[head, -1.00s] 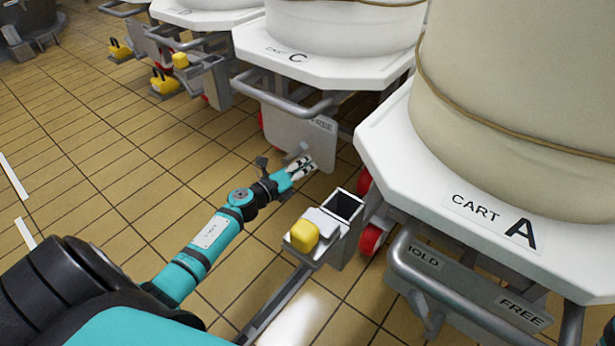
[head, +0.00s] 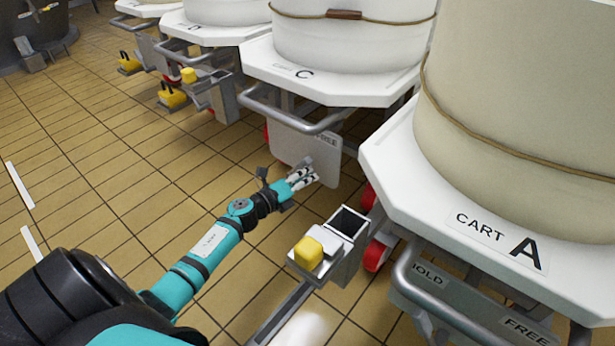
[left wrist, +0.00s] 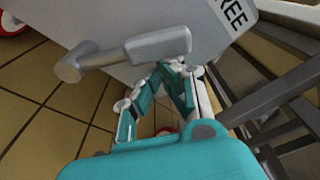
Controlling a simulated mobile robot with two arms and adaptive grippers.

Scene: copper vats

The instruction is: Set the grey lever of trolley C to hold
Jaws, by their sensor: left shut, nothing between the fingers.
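Trolley C (head: 345,82) is white, carries a pale vat and stands past trolley A. Its grey plate (head: 290,146) hangs under the front bar, with a FREE label at the right end; the left wrist view shows this plate (left wrist: 125,22) close up. The grey lever (left wrist: 115,56) is a stubby bar with a round knob at its left end, lying across the plate. My left gripper (head: 304,177) is in front of the plate's lower right part, shut and empty. In the left wrist view its fingertips (left wrist: 172,68) are at the lever's right part; I cannot tell whether they touch. No HOLD label shows on this plate.
Trolley A (head: 480,240), with HOLD and FREE labels, stands close on the right. A grey bracket with a yellow block (head: 308,252) and an open box stands on the floor between my arm and trolley A.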

